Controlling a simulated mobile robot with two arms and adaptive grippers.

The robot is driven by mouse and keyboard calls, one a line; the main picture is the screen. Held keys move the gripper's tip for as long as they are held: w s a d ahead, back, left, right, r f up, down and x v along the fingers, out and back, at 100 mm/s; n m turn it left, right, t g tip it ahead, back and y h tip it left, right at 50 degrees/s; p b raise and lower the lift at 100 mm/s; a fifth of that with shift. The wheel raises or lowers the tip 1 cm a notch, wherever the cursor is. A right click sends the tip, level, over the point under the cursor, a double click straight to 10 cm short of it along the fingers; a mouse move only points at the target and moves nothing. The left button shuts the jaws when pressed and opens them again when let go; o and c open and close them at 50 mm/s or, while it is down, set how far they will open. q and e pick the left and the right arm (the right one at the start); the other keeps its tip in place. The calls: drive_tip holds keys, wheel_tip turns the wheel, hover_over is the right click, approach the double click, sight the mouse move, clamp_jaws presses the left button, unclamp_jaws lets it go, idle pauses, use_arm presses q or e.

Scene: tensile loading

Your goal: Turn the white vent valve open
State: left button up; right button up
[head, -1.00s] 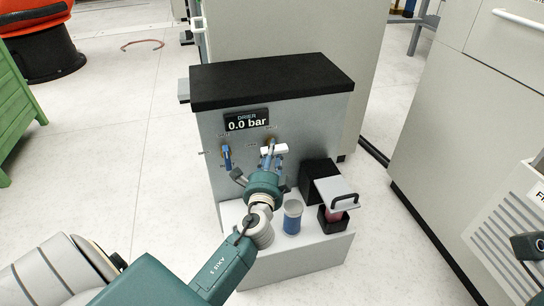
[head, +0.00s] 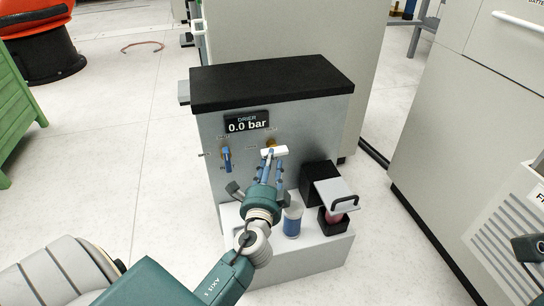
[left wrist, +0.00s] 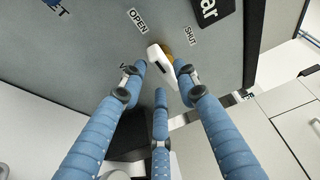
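The white vent valve handle (head: 274,152) sits on the grey front panel of the dryer (head: 205,135), below the 0.0 bar display, with a yellow hub just above it. The handle lies nearly level in the head view. In the left wrist view the white handle (left wrist: 158,60) shows ahead of the fingers, between the OPEN label (left wrist: 138,21) and the SHUT label (left wrist: 190,37). My left gripper (head: 267,165) is at the handle with its blue fingers spread; its fingertips (left wrist: 161,76) are apart around the handle's near end. Whether any finger touches is unclear.
A blue valve handle (head: 227,158) is left of the white one. A grey cabinet (head: 455,150) is further right.

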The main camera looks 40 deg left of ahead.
use_arm(q)
drive_tip(key=v, duration=0.8)
drive_tip(key=shift+s+d, duration=0.1)
